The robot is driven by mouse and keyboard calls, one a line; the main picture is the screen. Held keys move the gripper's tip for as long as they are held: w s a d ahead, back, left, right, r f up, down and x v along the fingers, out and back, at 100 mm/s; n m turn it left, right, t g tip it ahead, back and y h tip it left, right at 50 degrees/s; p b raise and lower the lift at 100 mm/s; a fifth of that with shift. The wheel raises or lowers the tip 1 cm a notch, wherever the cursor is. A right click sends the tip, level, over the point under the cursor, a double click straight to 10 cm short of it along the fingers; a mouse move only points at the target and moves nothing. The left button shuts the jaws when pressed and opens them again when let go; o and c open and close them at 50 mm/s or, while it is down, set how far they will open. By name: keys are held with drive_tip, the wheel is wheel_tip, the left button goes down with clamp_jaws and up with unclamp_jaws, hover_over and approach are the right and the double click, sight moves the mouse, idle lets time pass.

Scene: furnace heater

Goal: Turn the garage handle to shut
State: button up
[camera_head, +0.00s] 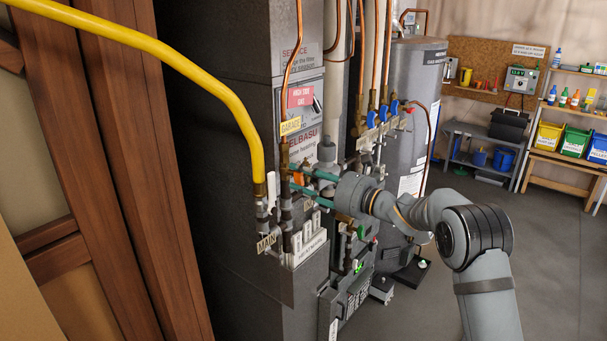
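A yellow tag reading GARAGE (290,126) hangs on a copper pipe on the furnace's front. Below it, the pipe runs into a brass fitting (284,156). A small orange-red part (298,178), which looks like the valve handle, shows lower on this line. My gripper (300,181) reaches in from the right, with its two teal fingers spread apart, one above and one below the orange part. I cannot tell whether either finger touches it. The gripper and nearby pipes hide parts of the valve.
A thick yellow pipe (205,75) drops to a fitting tagged MAIN (265,244), left of my gripper. The grey furnace (225,110) stands behind. Several blue-handled valves and a grey tank (420,75) are at the right. The floor (540,240) is open farther right.

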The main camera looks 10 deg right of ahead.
drive_tip(key=shift+c, duration=0.4)
clamp_jaws()
drive_tip(key=shift+b, duration=0.35)
drive_tip(key=m+b, duration=0.2)
drive_tip(key=b, duration=0.1)
drive_tip(key=shift+f+m, duration=0.15)
drive_tip(key=shift+m, duration=0.25)
drive_tip(key=m+b, duration=0.3)
drive_tip(key=shift+w+d, duration=0.1)
drive_tip(key=shift+d, duration=0.05)
drive_tip(key=m, duration=1.2)
drive_tip(key=shift+w+d+r, duration=0.2)
drive_tip(key=shift+w+d, duration=0.05)
drive_tip(key=shift+d, duration=0.05)
